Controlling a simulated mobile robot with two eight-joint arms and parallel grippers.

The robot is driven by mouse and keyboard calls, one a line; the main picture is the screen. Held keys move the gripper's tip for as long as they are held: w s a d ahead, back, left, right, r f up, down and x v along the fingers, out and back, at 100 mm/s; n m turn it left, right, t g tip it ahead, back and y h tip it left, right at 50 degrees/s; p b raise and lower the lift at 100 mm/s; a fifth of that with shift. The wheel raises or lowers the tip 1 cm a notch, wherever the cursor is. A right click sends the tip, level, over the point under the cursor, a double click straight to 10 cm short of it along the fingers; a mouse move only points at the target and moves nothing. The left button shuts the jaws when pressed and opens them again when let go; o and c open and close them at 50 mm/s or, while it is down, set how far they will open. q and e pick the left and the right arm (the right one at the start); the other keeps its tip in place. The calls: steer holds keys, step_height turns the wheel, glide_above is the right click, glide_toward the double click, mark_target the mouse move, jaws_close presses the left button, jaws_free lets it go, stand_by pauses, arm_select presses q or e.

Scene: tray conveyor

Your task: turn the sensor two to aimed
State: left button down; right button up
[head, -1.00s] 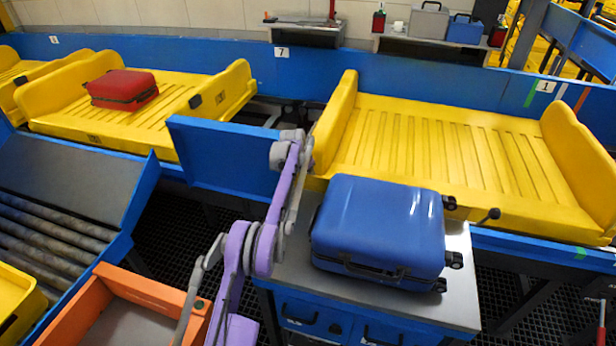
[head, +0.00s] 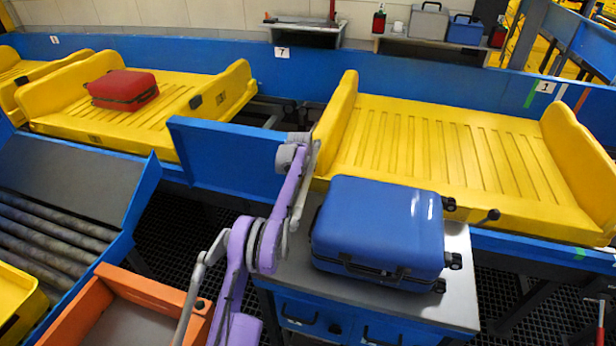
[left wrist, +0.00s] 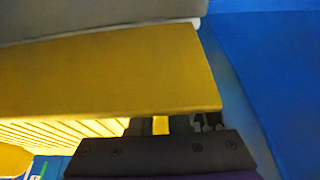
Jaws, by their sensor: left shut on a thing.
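My left gripper (head: 300,138) is at the end of the purple arm, by the gap between the blue side panel and the near yellow tray's left end. In the left wrist view its dark jaw (left wrist: 160,152) is close to a yellow wall. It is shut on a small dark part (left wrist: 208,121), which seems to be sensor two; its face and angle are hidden. My right gripper is not in view.
A blue suitcase (head: 378,225) lies on a grey-topped cabinet (head: 455,300) just right of my arm. The right yellow tray (head: 440,140) is empty. A red suitcase (head: 122,88) lies on the left tray. A blue panel (head: 222,155) stands left of my gripper.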

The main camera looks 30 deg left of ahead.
arm_select(q)
steer(key=c, duration=0.9)
jaws_free()
steer(key=v, duration=1)
steer(key=shift+s+r+b, duration=0.2)
steer(key=shift+r+b, duration=0.1)
steer(key=shift+r, duration=0.05)
